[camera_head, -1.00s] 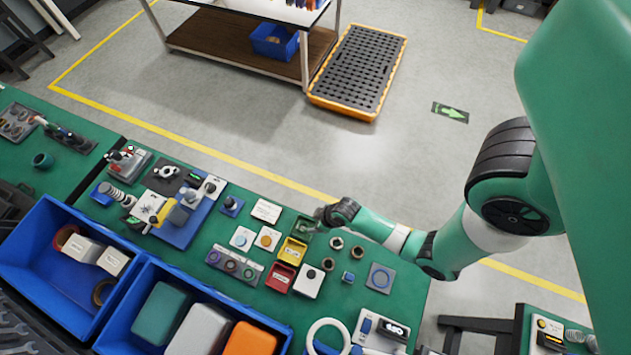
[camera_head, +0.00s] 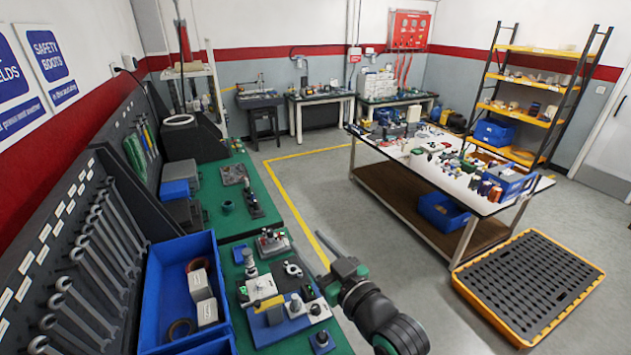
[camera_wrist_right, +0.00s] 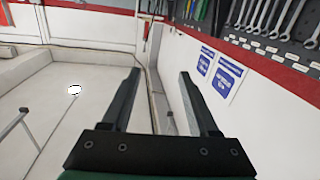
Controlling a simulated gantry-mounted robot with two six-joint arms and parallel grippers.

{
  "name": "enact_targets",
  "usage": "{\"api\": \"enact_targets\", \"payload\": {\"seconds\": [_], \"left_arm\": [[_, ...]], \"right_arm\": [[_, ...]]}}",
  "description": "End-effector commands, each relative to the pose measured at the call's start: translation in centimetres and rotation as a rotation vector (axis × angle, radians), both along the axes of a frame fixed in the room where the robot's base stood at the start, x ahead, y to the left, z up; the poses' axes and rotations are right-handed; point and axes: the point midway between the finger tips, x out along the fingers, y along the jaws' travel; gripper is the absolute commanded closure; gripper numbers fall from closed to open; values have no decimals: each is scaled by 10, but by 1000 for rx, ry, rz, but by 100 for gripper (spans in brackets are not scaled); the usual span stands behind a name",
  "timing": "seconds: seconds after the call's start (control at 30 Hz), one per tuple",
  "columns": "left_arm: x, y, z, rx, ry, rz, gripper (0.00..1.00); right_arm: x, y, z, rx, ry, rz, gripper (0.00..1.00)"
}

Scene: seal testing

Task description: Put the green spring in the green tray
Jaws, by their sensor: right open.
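My right gripper (camera_head: 327,243) is above the bench edge in the head view, its fingers pointing up and left. In the right wrist view its two fingers (camera_wrist_right: 158,95) are wide apart with nothing between them. I cannot make out a green spring in either view now. The green tray is out of view now. A grey coil-like part (camera_head: 248,258) stands on the green bench. My left gripper is not in view.
A blue bin (camera_head: 160,300) with white boxes and rings stands left of the bench parts. A blue fixture (camera_head: 275,326) sits near the front. A dark teal ring (camera_head: 227,206) lies farther back. Wrenches (camera_head: 110,235) hang on the left panel. Open floor lies right of the bench.

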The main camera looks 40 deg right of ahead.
Motion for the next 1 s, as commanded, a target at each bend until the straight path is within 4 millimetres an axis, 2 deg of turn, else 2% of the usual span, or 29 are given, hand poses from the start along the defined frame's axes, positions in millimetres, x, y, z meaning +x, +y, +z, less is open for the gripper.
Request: {"api": "enact_targets", "payload": {"seconds": [0.03,0.07,0.1,0.17,0.2,0.3,0.4,0.43,0.5,0.73,0.8,0.93,1.0], "left_arm": [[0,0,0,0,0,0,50],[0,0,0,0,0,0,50],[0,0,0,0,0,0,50],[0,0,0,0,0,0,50],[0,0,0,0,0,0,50],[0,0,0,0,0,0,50],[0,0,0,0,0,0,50],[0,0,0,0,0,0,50],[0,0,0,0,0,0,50],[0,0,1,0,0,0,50],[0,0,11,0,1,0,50],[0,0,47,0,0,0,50],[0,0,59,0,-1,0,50]], "right_arm": [[-1,20,63,-11,-134,34,40],[-5,31,97,-13,-208,53,40],[-14,45,141,-15,-308,79,40],[-35,65,201,-12,-453,115,40],[-52,77,234,-7,-539,139,40],[-93,98,298,10,-717,186,40],[-122,108,330,23,-820,214,40],[-127,110,334,25,-835,219,40],[-133,111,340,29,-855,224,40],[-132,111,341,28,-853,223,40],[-132,111,351,28,-852,222,40],[-132,111,387,27,-852,222,40],[-131,111,398,27,-851,222,40]]}}
